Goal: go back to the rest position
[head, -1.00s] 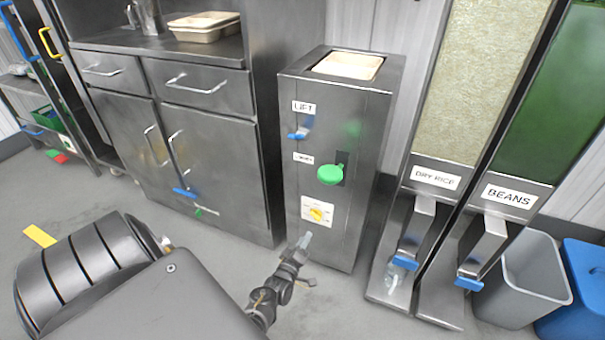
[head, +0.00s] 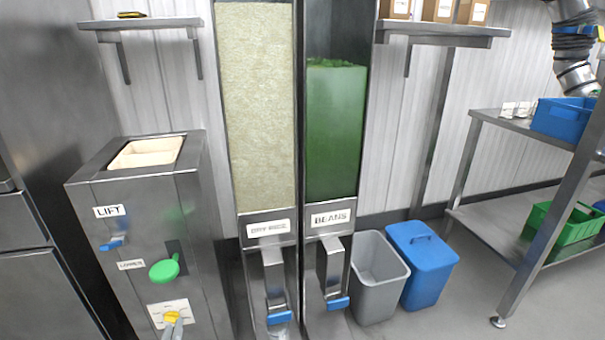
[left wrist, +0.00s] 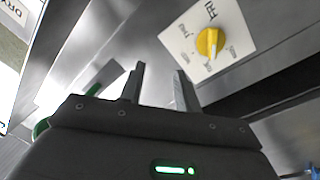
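My left gripper (left wrist: 160,88) shows in the left wrist view with its two fingers apart and nothing between them. It is close to the front of the steel lift cabinet (head: 145,225), near the yellow knob (left wrist: 210,42) on its white dial plate. The fingers do not touch the knob in that view. In the head view only a small grey tip (head: 174,331) shows at the bottom edge, just below the knob. My right gripper is not identifiable in either view.
The dry rice dispenser (head: 268,228) and beans dispenser (head: 328,217) stand right of the cabinet. A grey bin (head: 378,290) and a blue bin (head: 428,275) stand beside them. A steel table (head: 540,130) is at the right. Floor between bins and table is clear.

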